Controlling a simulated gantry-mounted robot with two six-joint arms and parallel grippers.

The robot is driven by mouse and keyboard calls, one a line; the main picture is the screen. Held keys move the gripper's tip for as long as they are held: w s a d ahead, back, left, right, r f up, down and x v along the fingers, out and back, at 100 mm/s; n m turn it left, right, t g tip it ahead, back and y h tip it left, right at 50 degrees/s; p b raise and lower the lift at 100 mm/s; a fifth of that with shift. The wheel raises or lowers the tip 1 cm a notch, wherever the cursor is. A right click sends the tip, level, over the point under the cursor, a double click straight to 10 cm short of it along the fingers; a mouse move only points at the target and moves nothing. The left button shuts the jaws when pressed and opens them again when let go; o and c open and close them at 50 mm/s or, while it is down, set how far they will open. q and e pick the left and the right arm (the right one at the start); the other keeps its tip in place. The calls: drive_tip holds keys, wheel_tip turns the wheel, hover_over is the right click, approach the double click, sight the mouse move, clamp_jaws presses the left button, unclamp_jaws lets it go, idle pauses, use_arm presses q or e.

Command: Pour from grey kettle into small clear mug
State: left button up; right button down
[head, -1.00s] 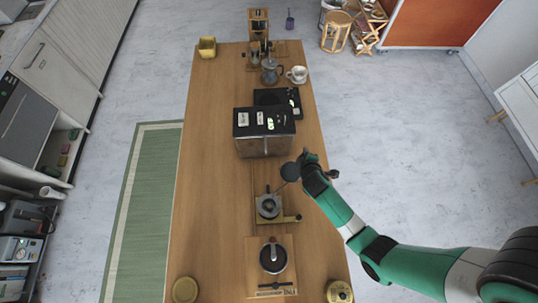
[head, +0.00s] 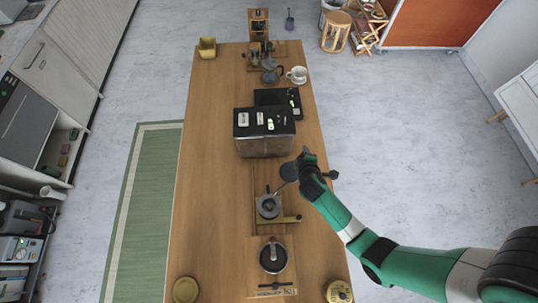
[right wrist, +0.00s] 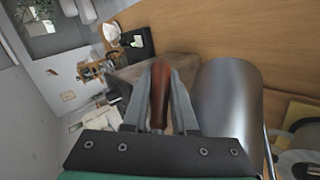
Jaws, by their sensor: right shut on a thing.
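The grey kettle (head: 289,171) is held above the right side of the wooden table, its thin spout pointing down and left. In the right wrist view, its rounded metal body (right wrist: 228,105) lies beside the brown handle (right wrist: 160,95). My right gripper (head: 307,168) is shut on that handle; its fingers show on both sides of it in the wrist view (right wrist: 160,105). Below the spout stands a small round vessel (head: 269,207) on a wooden-framed stand. I cannot tell whether it is the clear mug, nor whether liquid is flowing. My left gripper is out of view.
A dark boxy machine (head: 264,132) stands just behind the kettle. A grinder-like item (head: 273,257) on a wooden board is at the front, with a round tin (head: 339,291) to its right. A white cup (head: 297,75) and moka pot (head: 270,70) stand farther back.

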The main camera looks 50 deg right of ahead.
drive_tip(key=shift+a+r, duration=0.1)
drive_tip(key=shift+r, duration=0.2)
drive_tip(key=shift+a+r+h, duration=0.1)
drive_tip(key=shift+r+h, duration=0.4)
drive_tip(key=shift+r, duration=0.05)
idle(2.1)
drive_tip(key=shift+d+f+y, duration=0.15)
drive_tip(key=shift+f+y, duration=0.15)
drive_tip(key=shift+f, duration=0.25)
drive_tip(key=shift+d+f+y, duration=0.15)
drive_tip(key=shift+f+y, duration=0.15)
drive_tip(key=shift+f, duration=0.2)
drive_tip(key=shift+a+r, duration=0.15)
drive_tip(key=shift+r, duration=0.3)
drive_tip(key=shift+a+r+h, duration=0.1)
drive_tip(key=shift+r+h, duration=0.3)
